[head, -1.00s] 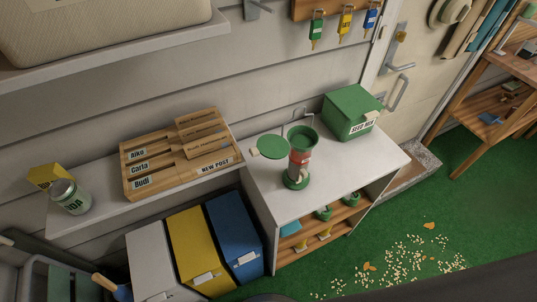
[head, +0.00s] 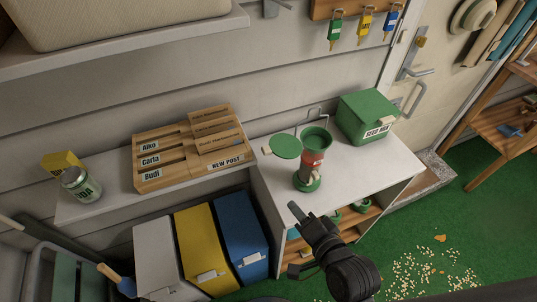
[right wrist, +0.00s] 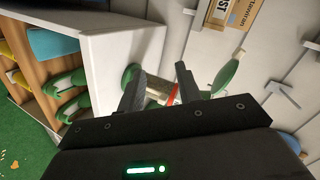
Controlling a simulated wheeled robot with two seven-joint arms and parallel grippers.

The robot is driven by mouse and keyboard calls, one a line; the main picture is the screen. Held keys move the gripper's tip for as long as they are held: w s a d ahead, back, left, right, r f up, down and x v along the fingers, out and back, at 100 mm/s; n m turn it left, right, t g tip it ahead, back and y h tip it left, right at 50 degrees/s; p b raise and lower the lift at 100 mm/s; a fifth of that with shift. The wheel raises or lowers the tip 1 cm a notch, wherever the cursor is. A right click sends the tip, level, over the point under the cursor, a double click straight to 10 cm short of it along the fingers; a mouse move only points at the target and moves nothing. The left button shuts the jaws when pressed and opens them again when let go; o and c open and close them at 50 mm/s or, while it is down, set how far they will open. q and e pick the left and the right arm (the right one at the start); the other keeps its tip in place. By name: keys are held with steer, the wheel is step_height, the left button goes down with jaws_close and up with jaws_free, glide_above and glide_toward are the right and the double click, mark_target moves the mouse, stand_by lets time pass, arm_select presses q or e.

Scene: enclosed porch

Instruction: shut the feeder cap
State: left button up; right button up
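The feeder (head: 312,162) is a clear tube with a red label, a green base and a green open top, standing on the white cabinet. Its round green cap (head: 286,146) sits swung out to the left of the open top, with a pale tab on its edge. My right gripper (head: 308,213) is in front of and below the feeder, apart from it. In the right wrist view its two fingers (right wrist: 161,75) are spread and empty. The feeder (right wrist: 172,95) shows partly behind them, and the cap (right wrist: 226,76) is to their right. My left gripper is not in view.
A green seed box (head: 366,117) stands behind right on the white cabinet top (head: 370,160). A wooden mail rack (head: 165,163), a can (head: 80,184) and a yellow box (head: 62,163) are on the left shelf. Bins stand below. Seed (head: 425,270) lies on the green floor.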

mark_target(268, 154)
steer(key=w+a+r+m+t, duration=0.1)
steer(key=a+r+m+t, duration=0.35)
steer(key=r+m, duration=0.35)
steer(key=shift+n+y, duration=0.4)
steer(key=p+x, duration=0.1)
steer(key=x, duration=0.2)
steer(key=r+p+x, duration=0.1)
steer(key=x, duration=0.2)
steer(key=d+p+x, duration=0.1)
steer(key=x, duration=0.2)
steer(key=shift+w+r, duration=0.2)
steer(key=shift+w, duration=0.35)
steer(key=shift+w+a+f+p, duration=0.1)
steer(key=shift+w+a+p, duration=0.2)
steer(key=shift+w, duration=0.2)
steer(key=shift+d, duration=0.1)
jaws_close()
